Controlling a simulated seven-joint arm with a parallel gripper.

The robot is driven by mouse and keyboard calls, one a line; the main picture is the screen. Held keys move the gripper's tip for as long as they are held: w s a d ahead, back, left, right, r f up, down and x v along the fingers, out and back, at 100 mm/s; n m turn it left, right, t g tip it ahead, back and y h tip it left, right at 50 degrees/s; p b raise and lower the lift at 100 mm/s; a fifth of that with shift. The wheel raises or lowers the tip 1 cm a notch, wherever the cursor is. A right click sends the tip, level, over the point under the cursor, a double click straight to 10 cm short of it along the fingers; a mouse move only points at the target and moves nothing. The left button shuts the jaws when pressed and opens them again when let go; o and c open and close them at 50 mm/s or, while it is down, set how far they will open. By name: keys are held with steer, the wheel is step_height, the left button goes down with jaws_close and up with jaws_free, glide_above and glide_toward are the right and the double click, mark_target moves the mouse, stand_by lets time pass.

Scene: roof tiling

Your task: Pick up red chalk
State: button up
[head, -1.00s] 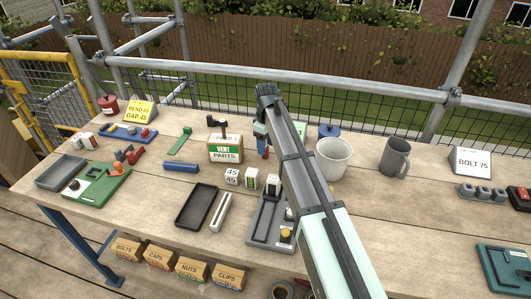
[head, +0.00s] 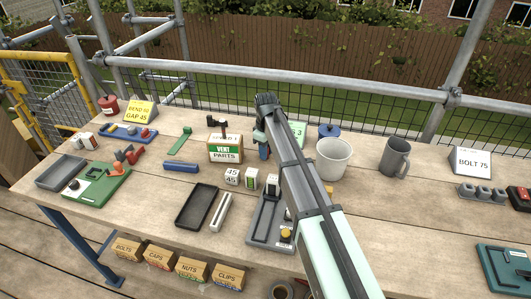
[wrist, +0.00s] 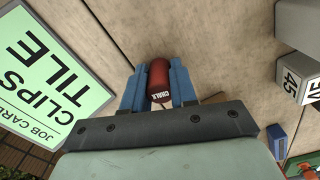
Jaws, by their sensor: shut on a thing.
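The red chalk (wrist: 158,77), a short red cylinder lettered CHALK, sits between the blue fingers of my gripper (wrist: 158,90) in the wrist view. The fingers are closed against both its sides. In the head view my gripper (head: 263,150) points down over the bench, just right of the VENT PARTS box (head: 225,150). The chalk is hidden there behind the fingers and arm. I cannot tell whether it touches the bench top.
A green job card (wrist: 50,75) stands close beside my gripper. A white pot (head: 333,160), a grey mug (head: 395,158) and a blue-lidded tin (head: 329,131) stand to the right. Weight-like blocks (head: 232,177) stand nearby.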

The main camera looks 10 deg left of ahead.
jaws_close()
